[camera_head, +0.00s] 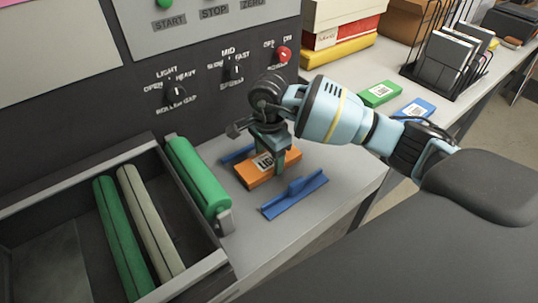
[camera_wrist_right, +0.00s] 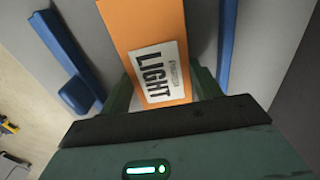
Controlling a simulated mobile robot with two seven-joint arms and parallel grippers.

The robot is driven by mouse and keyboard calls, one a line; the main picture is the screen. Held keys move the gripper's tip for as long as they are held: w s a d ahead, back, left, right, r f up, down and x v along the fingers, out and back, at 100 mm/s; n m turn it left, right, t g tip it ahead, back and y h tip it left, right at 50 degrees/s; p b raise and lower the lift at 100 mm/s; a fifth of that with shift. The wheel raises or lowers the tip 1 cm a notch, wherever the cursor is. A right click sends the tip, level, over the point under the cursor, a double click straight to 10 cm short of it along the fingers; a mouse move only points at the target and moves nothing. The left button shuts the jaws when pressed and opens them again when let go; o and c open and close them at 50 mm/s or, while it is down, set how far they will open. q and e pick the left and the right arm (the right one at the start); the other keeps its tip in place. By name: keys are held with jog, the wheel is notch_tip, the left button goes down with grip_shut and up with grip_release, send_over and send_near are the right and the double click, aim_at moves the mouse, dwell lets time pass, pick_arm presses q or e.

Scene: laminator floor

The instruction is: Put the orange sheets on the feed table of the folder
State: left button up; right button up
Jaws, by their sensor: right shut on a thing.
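The orange sheets (camera_head: 288,163) are a flat block with a white label on the grey feed table (camera_head: 335,165), between two blue guides. In the right wrist view the block (camera_wrist_right: 145,22) has a label reading LIGHT. My right gripper (camera_head: 270,165) points down over the block, with its green fingers on either side of it, shut on it. The block looks to be on or just above the table; I cannot tell if it bears its full weight there. My left gripper is not in view.
Blue guides flank the block, near (camera_head: 294,194) and far (camera_head: 237,155). A green roller (camera_head: 197,177) lies left of it, beside an open tray with more rollers. The dark control panel (camera_head: 205,65) stands behind. Green (camera_head: 380,93) and blue (camera_head: 417,109) packs lie at right.

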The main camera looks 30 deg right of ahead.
aim_at(269, 159)
jog(key=shift+f, duration=0.15)
jog(key=o, duration=1.2)
jog(key=shift+c, duration=0.2)
notch_tip(269, 159, up, 12)
